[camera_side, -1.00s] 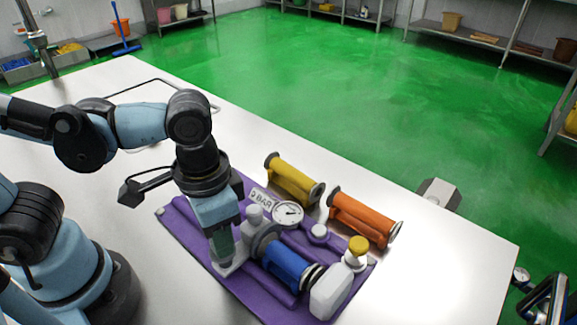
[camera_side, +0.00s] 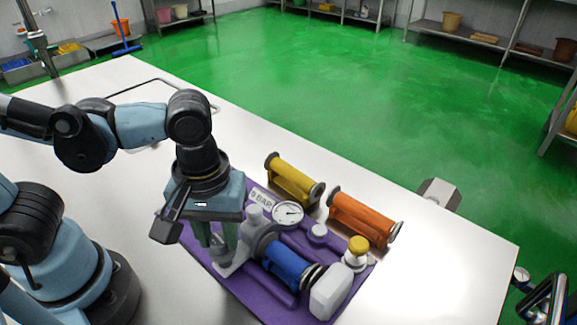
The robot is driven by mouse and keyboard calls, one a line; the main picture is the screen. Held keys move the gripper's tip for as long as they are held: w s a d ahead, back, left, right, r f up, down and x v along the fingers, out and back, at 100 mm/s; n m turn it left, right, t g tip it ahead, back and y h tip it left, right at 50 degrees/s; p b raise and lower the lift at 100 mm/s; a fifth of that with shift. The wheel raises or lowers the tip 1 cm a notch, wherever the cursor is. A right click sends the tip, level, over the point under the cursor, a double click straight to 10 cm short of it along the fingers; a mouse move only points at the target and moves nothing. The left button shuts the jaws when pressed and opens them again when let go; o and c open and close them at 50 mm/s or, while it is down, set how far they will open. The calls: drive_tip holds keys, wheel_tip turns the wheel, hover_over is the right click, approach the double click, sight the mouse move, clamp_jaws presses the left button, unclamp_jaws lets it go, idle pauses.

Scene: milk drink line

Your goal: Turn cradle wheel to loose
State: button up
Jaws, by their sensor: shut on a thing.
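My gripper (camera_side: 222,243) points down at the left end of the fixture on the purple mat (camera_side: 248,292). Its fingers are shut at the white part there; the cradle wheel itself is hidden by the fingers and cannot be made out. A blue cylinder (camera_side: 286,263) lies in the fixture, to the right of my gripper. A white block (camera_side: 330,291) stands at its right end. A round gauge (camera_side: 288,213) and a small "0 BAR" sign (camera_side: 262,198) are behind the blue cylinder.
A yellow cylinder (camera_side: 294,178) and an orange cylinder (camera_side: 364,218) lie in holders behind the mat. A yellow-topped white knob (camera_side: 357,249) stands at the mat's right. The white table (camera_side: 440,285) is clear at the right.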

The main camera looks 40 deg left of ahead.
sight(219, 238)
drive_tip(key=n, duration=0.3)
drive_tip(key=shift+n, duration=2.1)
drive_tip(key=o, duration=1.1)
drive_tip(key=shift+c, duration=0.2)
drive_tip(key=shift+r, duration=0.1)
wheel_tip(219, 238, up, 12)
